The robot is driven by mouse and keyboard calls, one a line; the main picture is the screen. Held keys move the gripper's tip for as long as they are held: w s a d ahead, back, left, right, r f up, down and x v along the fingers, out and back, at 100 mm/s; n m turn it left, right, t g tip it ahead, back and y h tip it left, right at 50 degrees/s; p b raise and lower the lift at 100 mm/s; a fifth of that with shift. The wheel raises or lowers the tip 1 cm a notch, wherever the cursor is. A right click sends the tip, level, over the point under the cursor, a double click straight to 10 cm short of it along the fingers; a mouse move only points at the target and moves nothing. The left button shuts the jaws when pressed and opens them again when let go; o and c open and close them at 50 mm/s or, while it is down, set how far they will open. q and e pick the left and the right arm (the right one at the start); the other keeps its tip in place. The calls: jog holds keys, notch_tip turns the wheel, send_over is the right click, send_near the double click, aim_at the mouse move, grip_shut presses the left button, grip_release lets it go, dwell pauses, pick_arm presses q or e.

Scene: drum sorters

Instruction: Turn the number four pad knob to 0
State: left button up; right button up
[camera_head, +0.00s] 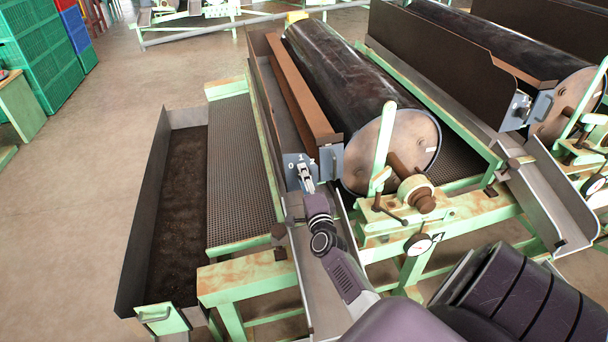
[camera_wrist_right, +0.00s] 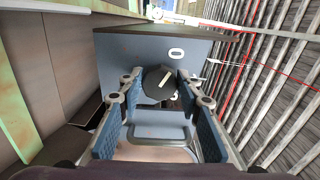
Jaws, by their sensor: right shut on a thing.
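A black round knob (camera_wrist_right: 157,84) with a white pointer line sits on a blue-grey panel in the right wrist view. The pointer slants to the upper right. A white 0 is printed above and right of the knob, and another mark below is partly hidden. My right gripper (camera_wrist_right: 157,98) has its blue-padded fingers on both sides of the knob, shut on it. In the head view my right gripper (camera_head: 305,176) is at the panel (camera_head: 294,160), at the near end of a drum sorter; the knob is hidden there. No pad number four is readable. My left gripper is not in view.
A dark drum (camera_head: 335,75) with a rusty end disc lies right of the panel. A green post (camera_head: 384,140) and a gauge (camera_head: 418,243) stand nearby. A dark-filled trough (camera_head: 140,215) is at left. Green crates (camera_head: 45,60) stand far left, with open floor between.

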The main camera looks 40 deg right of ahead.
jog(key=shift+f, duration=0.1)
jog(key=o, duration=1.2)
jog(key=shift+c, duration=0.2)
jog(key=shift+s, duration=0.1)
jog(key=v, duration=1.2)
jog(key=shift+a, duration=0.1)
